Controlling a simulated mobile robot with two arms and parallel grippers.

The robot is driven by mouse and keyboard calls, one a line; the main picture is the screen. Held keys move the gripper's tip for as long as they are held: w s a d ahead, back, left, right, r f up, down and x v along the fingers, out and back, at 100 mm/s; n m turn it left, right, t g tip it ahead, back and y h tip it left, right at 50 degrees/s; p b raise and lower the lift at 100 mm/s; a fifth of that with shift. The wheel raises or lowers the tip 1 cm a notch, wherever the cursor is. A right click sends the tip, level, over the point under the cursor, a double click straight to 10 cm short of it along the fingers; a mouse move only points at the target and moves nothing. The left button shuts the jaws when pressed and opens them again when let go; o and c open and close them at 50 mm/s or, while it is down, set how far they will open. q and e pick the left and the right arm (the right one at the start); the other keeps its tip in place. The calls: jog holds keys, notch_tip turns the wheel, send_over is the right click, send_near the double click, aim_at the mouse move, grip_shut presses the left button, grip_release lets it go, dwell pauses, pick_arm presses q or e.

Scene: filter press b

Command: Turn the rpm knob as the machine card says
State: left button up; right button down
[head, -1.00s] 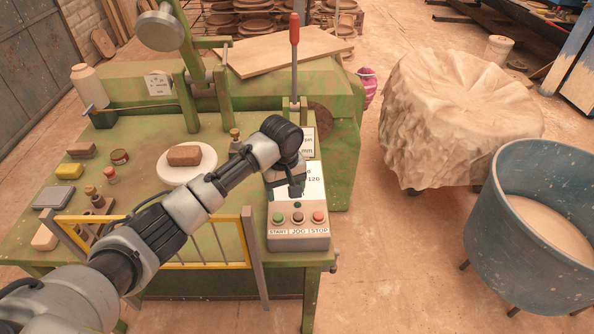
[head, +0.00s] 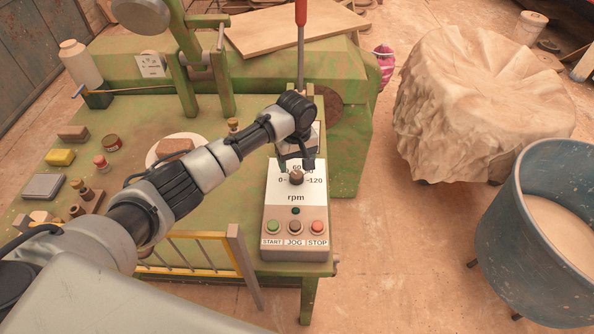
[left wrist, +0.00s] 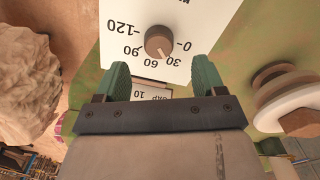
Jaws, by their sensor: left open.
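The rpm knob (head: 296,178) is a small dark round knob on the white face of the control box (head: 283,208), with a scale from 0 to 120. In the left wrist view the knob (left wrist: 158,40) appears upside down; its pale mark points toward the 30 side, the exact value unclear. My left gripper (head: 296,165) is open and empty, just behind and above the knob, and its fingers do not enclose it. Its green fingers (left wrist: 162,76) also show in the wrist view. A printed card (left wrist: 152,92) shows partly between them, mostly hidden. My right gripper is out of view.
START, JOG and STOP buttons (head: 295,227) sit below the scale. A red-handled lever (head: 300,14) stands behind the box. A yellow-railed guard (head: 190,236) is to the left. A blue tub (head: 505,230) and a covered heap (head: 480,100) stand right.

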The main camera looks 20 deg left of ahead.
aim_at(297, 174)
pick_arm(q)
jog(key=f, duration=0.5)
jog(key=shift+w+f, duration=0.2)
jog(key=shift+f, duration=0.45)
jog(key=shift+s, duration=0.1)
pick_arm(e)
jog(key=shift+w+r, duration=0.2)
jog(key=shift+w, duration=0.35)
pick_arm(q)
jog(key=shift+c, duration=0.3)
jog(key=c, duration=0.9)
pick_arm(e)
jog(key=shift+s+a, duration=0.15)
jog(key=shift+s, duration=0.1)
